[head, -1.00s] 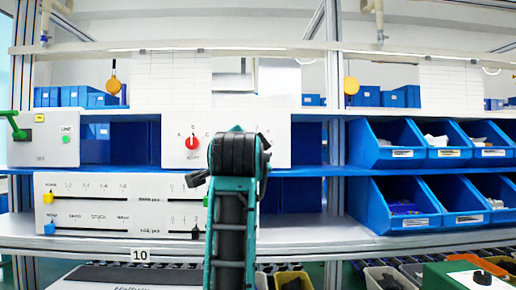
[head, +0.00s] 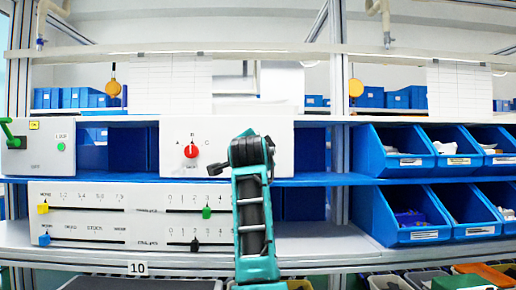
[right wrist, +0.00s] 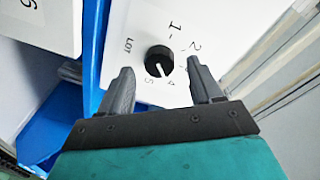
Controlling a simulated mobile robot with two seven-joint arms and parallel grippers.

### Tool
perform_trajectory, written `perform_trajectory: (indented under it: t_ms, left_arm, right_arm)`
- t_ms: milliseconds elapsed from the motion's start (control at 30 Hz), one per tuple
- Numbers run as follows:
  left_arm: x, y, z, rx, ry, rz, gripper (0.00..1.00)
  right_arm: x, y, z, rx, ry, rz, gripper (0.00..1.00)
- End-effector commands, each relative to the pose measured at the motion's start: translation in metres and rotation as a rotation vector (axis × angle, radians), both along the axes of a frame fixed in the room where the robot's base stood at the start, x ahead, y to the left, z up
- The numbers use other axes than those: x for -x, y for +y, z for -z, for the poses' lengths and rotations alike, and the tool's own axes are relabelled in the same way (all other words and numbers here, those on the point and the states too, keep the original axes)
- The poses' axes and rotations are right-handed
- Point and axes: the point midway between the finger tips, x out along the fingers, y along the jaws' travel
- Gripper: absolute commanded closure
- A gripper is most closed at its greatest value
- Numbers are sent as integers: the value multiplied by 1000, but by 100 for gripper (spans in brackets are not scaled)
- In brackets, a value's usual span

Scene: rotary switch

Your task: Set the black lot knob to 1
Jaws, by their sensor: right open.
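The black lot knob (right wrist: 160,60) sits on a white panel in the right wrist view, with the label LOT and numbers around it. Its white pointer mark points down, towards the 4. My right gripper (right wrist: 159,70) is open, with one finger on each side of the knob in the picture. I cannot tell how far the fingertips are from the panel. In the head view my right arm stands in front of the white panel (head: 225,135) and hides the knob there. My left gripper is not in view.
A red knob (head: 191,152) marked A, B, C is on the same panel, left of my arm. Below is a slider box (head: 80,222) with coloured sliders. Blue bins (head: 400,237) stand on the right. A box with a green lever (head: 12,136) is at far left.

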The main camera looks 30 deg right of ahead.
Motion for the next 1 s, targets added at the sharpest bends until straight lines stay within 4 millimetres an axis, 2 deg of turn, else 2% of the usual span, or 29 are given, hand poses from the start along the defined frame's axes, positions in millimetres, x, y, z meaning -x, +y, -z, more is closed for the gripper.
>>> perform_trajectory:
  t_ms: [200,467,1000]
  left_arm:
    - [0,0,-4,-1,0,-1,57]
    - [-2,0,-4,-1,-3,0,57]
    - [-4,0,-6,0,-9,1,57]
  right_arm:
    - [-11,-9,-1,0,-1,-1,36]
    - [-12,-10,0,0,-1,-1,36]
    - [-12,-9,0,0,0,-1,85]
